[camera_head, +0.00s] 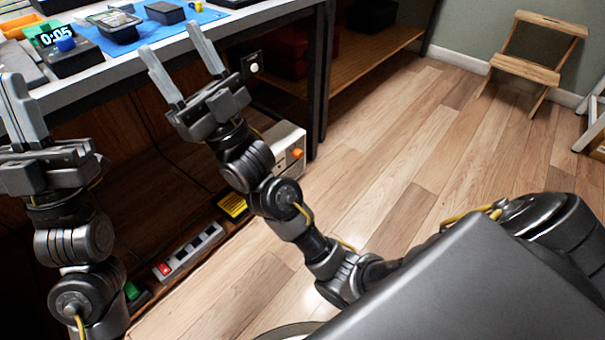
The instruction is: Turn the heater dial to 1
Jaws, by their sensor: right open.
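A white box (283,139) with an orange knob (297,153) on its front stands low under the table, and it looks like the heater. The numbers around the knob are too small to read. My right gripper (171,38) is open and empty, its fingers pointing up at the table's front edge. It is above and to the left of the box, apart from it, and my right arm covers the box's left part. My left gripper (14,82) is at the left edge, beside the table front.
A wooden step stool (528,60) stands far right. The floor (400,150) between is clear.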

